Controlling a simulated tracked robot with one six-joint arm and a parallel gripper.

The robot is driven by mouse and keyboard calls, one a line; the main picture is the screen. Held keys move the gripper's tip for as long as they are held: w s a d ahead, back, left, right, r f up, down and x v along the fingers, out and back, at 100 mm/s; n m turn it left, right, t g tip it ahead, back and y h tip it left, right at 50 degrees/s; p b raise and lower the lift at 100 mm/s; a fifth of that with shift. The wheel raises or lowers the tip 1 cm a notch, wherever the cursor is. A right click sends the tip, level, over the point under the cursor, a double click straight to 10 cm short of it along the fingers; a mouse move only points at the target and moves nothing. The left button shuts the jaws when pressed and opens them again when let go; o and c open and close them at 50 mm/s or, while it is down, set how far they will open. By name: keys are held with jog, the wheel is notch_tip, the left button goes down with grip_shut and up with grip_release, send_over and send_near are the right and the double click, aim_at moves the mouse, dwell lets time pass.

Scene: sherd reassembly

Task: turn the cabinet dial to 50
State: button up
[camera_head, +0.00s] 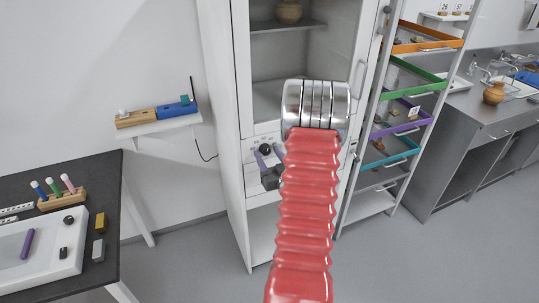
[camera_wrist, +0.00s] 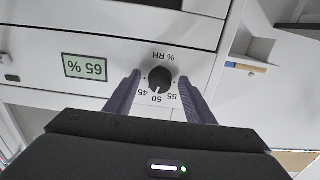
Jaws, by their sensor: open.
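The cabinet dial (camera_wrist: 160,78) is a round black knob on a white panel, marked "% RH" with 45, 50 and 55 around it. The wrist view shows it upside down. A pale mark on the knob seems to face the 50, but it is small. My gripper (camera_wrist: 160,75) is open, with one purple finger on each side of the dial; I cannot tell whether they touch it. In the head view the dial (camera_head: 265,148) shows just beyond my gripper (camera_head: 268,150), left of my red arm.
Floor between is clear.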

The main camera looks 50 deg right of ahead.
jog(key=shift+c, duration=0.7)
jog(key=c, duration=0.9)
jog(key=shift+s+d+n, duration=0.1)
jog(key=shift+n, duration=1.6)
jog(key=o, duration=1)
jog(key=shift+o, duration=0.2)
